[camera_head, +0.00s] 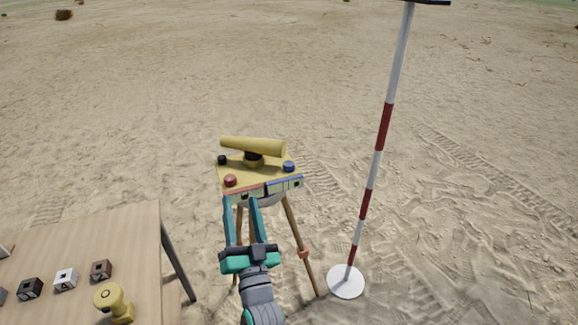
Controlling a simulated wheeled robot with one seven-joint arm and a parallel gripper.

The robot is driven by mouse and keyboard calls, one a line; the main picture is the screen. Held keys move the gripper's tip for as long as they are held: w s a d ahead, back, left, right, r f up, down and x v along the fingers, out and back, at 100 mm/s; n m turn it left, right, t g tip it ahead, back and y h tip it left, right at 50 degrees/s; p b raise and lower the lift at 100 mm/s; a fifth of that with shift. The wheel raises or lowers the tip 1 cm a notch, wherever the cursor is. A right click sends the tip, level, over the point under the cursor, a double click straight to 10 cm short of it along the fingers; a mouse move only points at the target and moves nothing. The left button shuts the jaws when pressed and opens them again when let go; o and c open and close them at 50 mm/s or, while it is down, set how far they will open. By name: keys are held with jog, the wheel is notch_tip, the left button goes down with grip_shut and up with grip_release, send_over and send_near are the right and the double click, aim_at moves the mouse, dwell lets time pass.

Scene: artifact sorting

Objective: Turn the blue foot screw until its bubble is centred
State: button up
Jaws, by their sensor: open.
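The yellow levelling instrument (260,178) stands on a wooden tripod, with a yellow telescope (252,146) on top. The blue foot screw (289,166) is at the right of its plate. Greenish bubble vials (285,186) show along the front edge, with a blue strip on the right and a red strip on the left. The bubbles are too small to judge. My gripper (241,203) is open and empty in front of the plate's left and middle part, to the left of and nearer than the blue screw. It seems apart from the screw.
A red screw (230,180) and a black screw (222,160) sit on the plate. A red-and-white pole (375,165) rises from a white disc (346,282) at the right. A wooden table (110,235) at the left holds small blocks and a yellow object (112,302). Sand elsewhere is open.

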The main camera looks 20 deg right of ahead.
jog(key=w+d+r+n+y, duration=0.2)
jog(key=w+d+r+n, duration=0.1)
jog(key=w+d+r, duration=0.15)
jog(key=n+g, duration=0.4)
send_near(291, 168)
jog(key=w, duration=0.1)
jog(key=shift+y, duration=0.3)
jog(key=w, duration=1)
jog(key=shift+w+a+r, duration=0.1)
jog(key=shift+w+r, duration=0.05)
jog(key=shift+w, duration=0.2)
jog(key=shift+c, duration=0.3)
jog(key=c, duration=1)
